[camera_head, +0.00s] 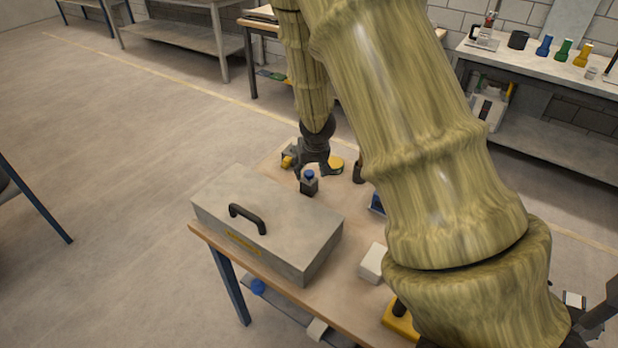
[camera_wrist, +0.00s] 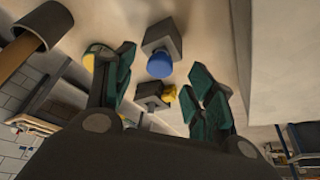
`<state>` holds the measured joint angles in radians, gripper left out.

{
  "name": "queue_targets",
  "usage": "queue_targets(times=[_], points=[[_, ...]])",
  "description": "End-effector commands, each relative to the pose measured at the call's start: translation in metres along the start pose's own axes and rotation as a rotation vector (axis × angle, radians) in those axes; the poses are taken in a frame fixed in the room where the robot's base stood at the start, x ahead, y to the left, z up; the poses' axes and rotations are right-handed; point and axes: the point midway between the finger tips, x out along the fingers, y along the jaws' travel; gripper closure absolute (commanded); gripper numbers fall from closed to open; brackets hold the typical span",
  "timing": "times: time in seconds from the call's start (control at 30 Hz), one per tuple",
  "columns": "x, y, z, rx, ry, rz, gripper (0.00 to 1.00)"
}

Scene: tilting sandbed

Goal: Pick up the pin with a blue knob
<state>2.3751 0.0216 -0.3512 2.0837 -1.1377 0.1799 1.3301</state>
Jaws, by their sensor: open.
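The pin with a blue knob (camera_head: 309,184) stands on the table just behind the grey case, as a dark grey block with a round blue knob. In the wrist view the blue knob (camera_wrist: 159,64) points toward the camera, with its grey block (camera_wrist: 163,38) behind it. My gripper (camera_head: 314,162) is low over the table, just behind the pin. In the wrist view my gripper (camera_wrist: 162,60) has its teal fingers spread apart. The blue knob shows in the gap between them, beyond the fingers. Nothing is held. Whether the fingers touch the pin cannot be told.
A grey case (camera_head: 265,222) with a black handle stands close in front of the pin. A yellow-knobbed block (camera_head: 287,161) and a yellow round thing (camera_head: 336,165) lie near my gripper. A blue item (camera_head: 377,204) and a white box (camera_head: 373,262) are to the right.

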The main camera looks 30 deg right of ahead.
Motion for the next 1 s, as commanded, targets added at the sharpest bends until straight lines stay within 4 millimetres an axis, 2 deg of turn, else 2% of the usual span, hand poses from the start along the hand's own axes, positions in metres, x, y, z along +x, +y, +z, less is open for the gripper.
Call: queue_targets(times=[0.33, 0.7, 0.77, 1.0], points=[[0.029, 0.001, 0.0, -0.002, 0.0, 0.002, 0.45], [0.035, 0.001, 0.0, 0.0, 0.0, 0.0, 0.45], [0.035, 0.001, 0.0, 0.0, 0.0, 0.0, 0.52], [0.035, 0.001, 0.0, 0.0, 0.0, 0.0, 0.96]])
